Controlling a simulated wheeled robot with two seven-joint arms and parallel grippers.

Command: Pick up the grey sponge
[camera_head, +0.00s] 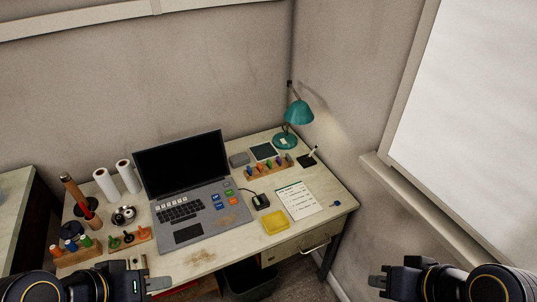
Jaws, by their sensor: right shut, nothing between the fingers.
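A small grey block (239,159), which looks like the grey sponge, lies at the back of the desk, just right of the laptop's screen. Nothing is touching it except the desk. My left gripper (159,284) is at the lower left, over the desk's front edge, well in front of the block. Its fingers are seen edge-on, so I cannot tell its opening. My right gripper (378,282) is at the lower right, beyond the desk's right side, shut and empty.
An open laptop (187,215) fills the desk's (240,242) middle. Near the block are a dark square pad (264,152), a teal lamp (297,115) and a rack of coloured pieces (268,168).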

